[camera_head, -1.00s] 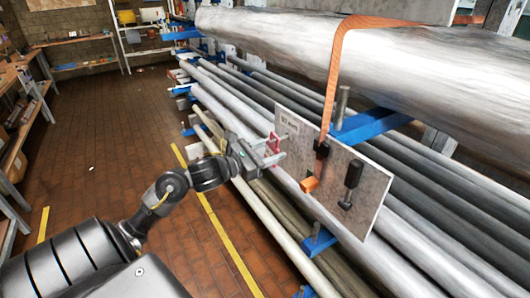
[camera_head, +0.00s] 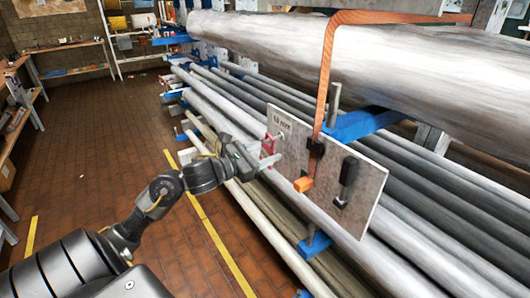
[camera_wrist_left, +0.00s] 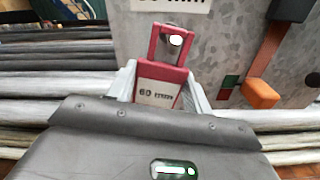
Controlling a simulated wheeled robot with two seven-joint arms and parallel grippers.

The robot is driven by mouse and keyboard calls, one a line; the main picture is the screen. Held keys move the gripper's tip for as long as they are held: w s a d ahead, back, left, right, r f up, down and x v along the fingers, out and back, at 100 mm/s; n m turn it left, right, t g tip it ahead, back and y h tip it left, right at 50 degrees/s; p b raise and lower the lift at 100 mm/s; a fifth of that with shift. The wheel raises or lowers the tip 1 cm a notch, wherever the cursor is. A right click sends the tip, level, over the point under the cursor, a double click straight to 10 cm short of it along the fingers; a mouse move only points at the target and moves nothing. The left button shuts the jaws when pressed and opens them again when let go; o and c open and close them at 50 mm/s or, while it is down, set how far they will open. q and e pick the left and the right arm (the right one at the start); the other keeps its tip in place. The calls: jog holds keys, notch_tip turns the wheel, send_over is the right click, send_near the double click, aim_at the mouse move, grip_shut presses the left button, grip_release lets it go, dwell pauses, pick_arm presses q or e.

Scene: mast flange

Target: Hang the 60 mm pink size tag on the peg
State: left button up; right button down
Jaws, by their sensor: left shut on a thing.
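The pink tag (camera_wrist_left: 158,84), marked 60, is held upright between the fingers of my left gripper (camera_wrist_left: 165,90) in the left wrist view. Its open loop points up, and a pale round peg end (camera_wrist_left: 177,40) shows inside the loop. I cannot tell whether the peg passes through the loop or lies behind it. In the head view the tag (camera_head: 268,147) is at the upper left part of the grey board (camera_head: 320,178), below a "60 mm" label (camera_head: 281,122). My left gripper (camera_head: 267,160) is shut on the tag close to the board. My right gripper is out of view.
Long grey pipes (camera_head: 440,185) lie behind on blue supports (camera_head: 365,122). Brick floor is free at left.

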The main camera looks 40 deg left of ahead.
pick_arm(q)
jog(key=o, duration=1)
jog(key=shift+o, duration=0.2)
jog(key=shift+s+f, duration=0.1)
jog(key=shift+s, duration=0.1)
jog(key=b+v, duration=0.3)
jog(key=v, duration=0.7)
jog(key=shift+s+b, duration=0.2)
jog(key=shift+b, duration=0.2)
